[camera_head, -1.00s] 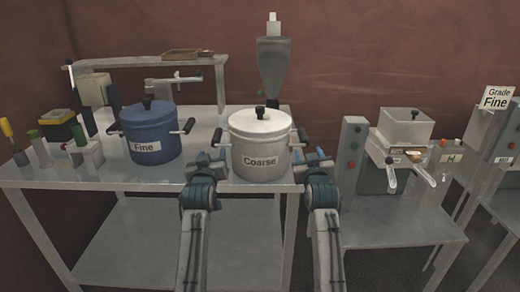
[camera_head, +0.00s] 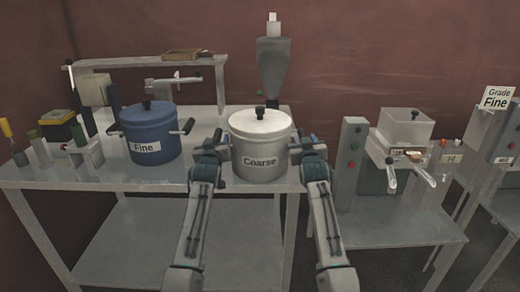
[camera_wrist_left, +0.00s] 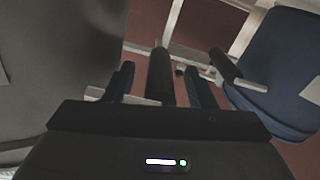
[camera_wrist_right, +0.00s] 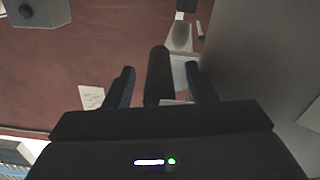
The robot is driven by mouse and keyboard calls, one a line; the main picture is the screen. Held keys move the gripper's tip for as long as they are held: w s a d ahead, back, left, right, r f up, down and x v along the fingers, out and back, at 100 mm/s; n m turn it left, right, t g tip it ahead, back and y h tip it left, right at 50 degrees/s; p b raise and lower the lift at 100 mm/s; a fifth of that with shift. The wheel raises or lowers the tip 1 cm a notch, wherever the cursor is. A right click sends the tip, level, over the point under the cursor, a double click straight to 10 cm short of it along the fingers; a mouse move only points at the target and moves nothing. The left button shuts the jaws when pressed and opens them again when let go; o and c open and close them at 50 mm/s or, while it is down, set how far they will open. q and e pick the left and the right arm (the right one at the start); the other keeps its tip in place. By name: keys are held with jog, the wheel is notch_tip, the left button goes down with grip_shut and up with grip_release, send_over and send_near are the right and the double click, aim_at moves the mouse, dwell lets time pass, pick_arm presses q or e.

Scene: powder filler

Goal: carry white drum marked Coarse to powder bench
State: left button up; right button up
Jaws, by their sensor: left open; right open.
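The white drum marked Coarse (camera_head: 260,160) stands upright on the metal table, its lid with a black knob on. My left gripper (camera_head: 214,143) is at its left side. In the left wrist view a black side handle (camera_wrist_left: 160,76) lies between the open fingers (camera_wrist_left: 163,88), with the white drum grey and close at left. My right gripper (camera_head: 307,142) is at its right side. In the right wrist view the other black handle (camera_wrist_right: 158,76) lies between the open fingers (camera_wrist_right: 162,88). No bench is labelled as the powder bench.
A blue drum marked Fine (camera_head: 150,135) stands just left, its right handle near my left gripper. Small tools and bottles (camera_head: 60,140) crowd the table's left end. A grey hopper (camera_head: 271,70) rises behind the white drum. A lower bench with a machine (camera_head: 400,140) stands right across a gap.

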pick_arm(q)
jog(key=shift+w, duration=0.6)
pick_arm(e)
jog(key=shift+w, duration=0.6)
pick_arm(q)
jog(key=shift+c, duration=0.2)
pick_arm(e)
jog(key=shift+c, duration=0.2)
pick_arm(q)
grip_shut()
pick_arm(e)
grip_shut()
pick_arm(q)
jog(key=shift+r, duration=0.3)
pick_arm(e)
jog(key=shift+r, duration=0.3)
pick_arm(q)
jog(key=shift+f, duration=0.1)
